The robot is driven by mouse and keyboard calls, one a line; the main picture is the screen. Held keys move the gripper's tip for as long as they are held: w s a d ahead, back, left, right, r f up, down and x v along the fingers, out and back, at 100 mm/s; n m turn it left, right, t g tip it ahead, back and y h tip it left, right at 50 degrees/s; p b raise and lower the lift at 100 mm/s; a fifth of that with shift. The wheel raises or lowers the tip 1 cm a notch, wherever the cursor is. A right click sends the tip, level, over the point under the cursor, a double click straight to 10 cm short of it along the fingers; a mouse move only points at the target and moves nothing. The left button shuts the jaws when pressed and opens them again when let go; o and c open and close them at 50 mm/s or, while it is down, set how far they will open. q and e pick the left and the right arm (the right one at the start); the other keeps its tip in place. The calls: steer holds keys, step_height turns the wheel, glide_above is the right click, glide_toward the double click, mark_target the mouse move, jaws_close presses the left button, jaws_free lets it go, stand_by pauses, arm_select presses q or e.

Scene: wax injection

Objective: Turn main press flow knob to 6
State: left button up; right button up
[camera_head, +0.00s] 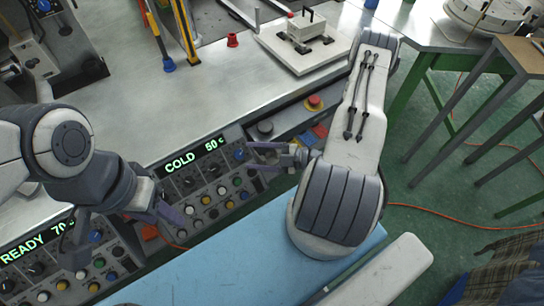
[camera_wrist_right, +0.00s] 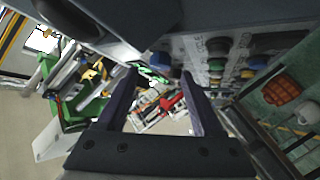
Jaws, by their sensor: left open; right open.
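Two control panels line the bench front. One (camera_head: 205,198) shows "COLD 50 c" in green, with several dark round knobs (camera_head: 190,183) and coloured buttons. The other panel (camera_head: 60,268) reads "READY 70", with its last digits covered by my left arm. Labels are too small to tell which knob is the main press flow knob. My right gripper (camera_head: 264,157) is open at the right end of the COLD panel. In the right wrist view its fingers (camera_wrist_right: 157,88) are spread and empty, with panel buttons (camera_wrist_right: 215,62) beyond on the right. My left gripper (camera_head: 122,232) is open in front of the panels.
A blue surface (camera_head: 230,270) lies below the panels. A white plate with a small fixture (camera_head: 305,40) stands on the bench. Green-legged tables stand at the right.

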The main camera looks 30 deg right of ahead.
steer(key=v, duration=0.6)
steer(key=shift+s+d+b, duration=0.2)
steer(key=shift+s+b, duration=0.1)
steer(key=shift+b, duration=0.15)
